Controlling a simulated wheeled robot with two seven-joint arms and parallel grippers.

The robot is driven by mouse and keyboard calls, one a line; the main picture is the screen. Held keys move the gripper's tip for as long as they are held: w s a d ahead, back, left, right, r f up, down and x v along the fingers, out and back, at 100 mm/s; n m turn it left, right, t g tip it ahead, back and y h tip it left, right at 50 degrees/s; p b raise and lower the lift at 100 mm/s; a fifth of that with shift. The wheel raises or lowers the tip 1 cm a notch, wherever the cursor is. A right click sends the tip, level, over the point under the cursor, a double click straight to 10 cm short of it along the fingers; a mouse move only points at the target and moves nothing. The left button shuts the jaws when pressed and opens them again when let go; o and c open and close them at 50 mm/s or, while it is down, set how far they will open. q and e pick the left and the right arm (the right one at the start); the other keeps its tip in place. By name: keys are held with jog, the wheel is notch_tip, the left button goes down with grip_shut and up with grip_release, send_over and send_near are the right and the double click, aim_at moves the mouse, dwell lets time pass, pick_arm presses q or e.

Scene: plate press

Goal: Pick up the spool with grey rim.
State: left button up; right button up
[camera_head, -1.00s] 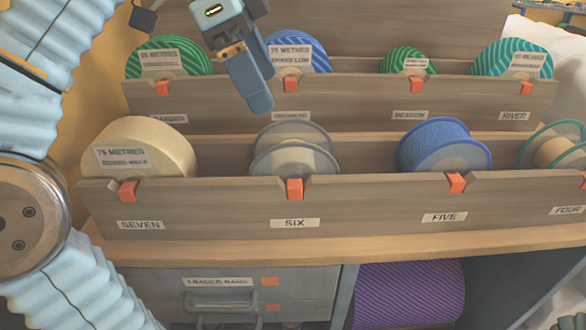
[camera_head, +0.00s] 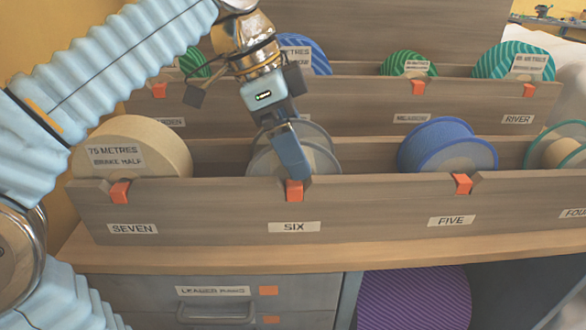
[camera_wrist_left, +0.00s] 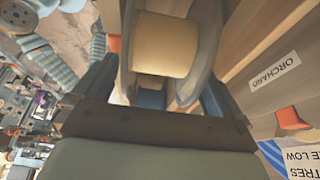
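The spool with grey rim (camera_head: 323,158) sits in the rack's front row at the slot labelled SIX. It has two grey flanges and a tan core. My left gripper (camera_head: 296,172) is lowered over it from above, and a finger hides part of the spool in the head view. In the left wrist view the spool (camera_wrist_left: 165,45) lies between the two fingers of my left gripper (camera_wrist_left: 162,85), one beside each flange. The fingers are apart; I cannot tell whether they touch the flanges. My right gripper is not in view.
A cream spool (camera_head: 150,140) stands left at SEVEN and a blue spool (camera_head: 435,140) right at FIVE. The front board (camera_head: 380,208) with orange tabs runs before them. A back row holds green, blue and teal spools (camera_head: 510,62). A purple roll (camera_head: 415,298) lies below.

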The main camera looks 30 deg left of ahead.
pick_arm(q)
jog(key=c, duration=1.7)
jog(key=shift+c, duration=0.4)
jog(key=shift+r, duration=0.2)
